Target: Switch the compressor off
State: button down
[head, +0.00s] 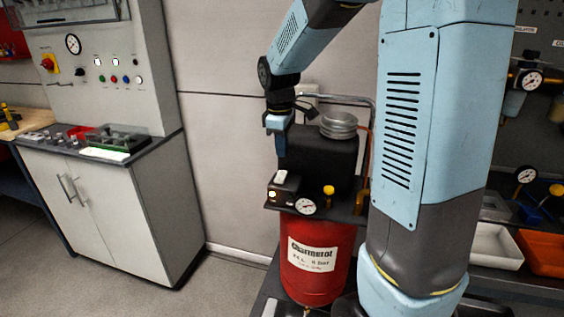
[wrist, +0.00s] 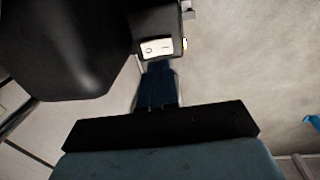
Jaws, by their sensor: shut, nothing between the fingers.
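The compressor has a red tank (head: 318,268) with a white label and a black motor housing (head: 325,160) on top. A small black switch box (head: 284,188) sits at its front left, with a bright white spot on its face. In the wrist view the switch box (wrist: 159,17) carries a pale plate (wrist: 156,48) with a small round mark; whether the switch is on or off I cannot tell. My gripper (head: 280,150) is above the box, at the housing's left. In the wrist view my gripper (wrist: 157,68) is shut and empty, its tips close to the plate; contact is unclear.
A pressure gauge (head: 305,206) and a yellow knob (head: 328,190) sit beside the switch box. A control cabinet (head: 110,90) stands at left. Shelves with a white tray (head: 496,246) and an orange tray (head: 543,252) are at right. The floor in between is clear.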

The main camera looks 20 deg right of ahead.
jog(key=r, duration=0.6)
jog(key=shift+s+a, duration=0.25)
jog(key=shift+s, duration=0.1)
jog(key=s+d+r+m+t, duration=0.1)
jog(key=s+m, duration=0.4)
jog(key=s, duration=0.7)
jog(key=s+d+r+m+t, duration=0.1)
jog(key=s+m, duration=0.5)
jog(key=s, duration=0.6)
jog(key=shift+d+r+t+y, duration=0.2)
jog(key=shift+r+t+y, duration=0.2)
jog(key=shift+r+t, duration=0.65)
jog(key=shift+f+t, duration=0.25)
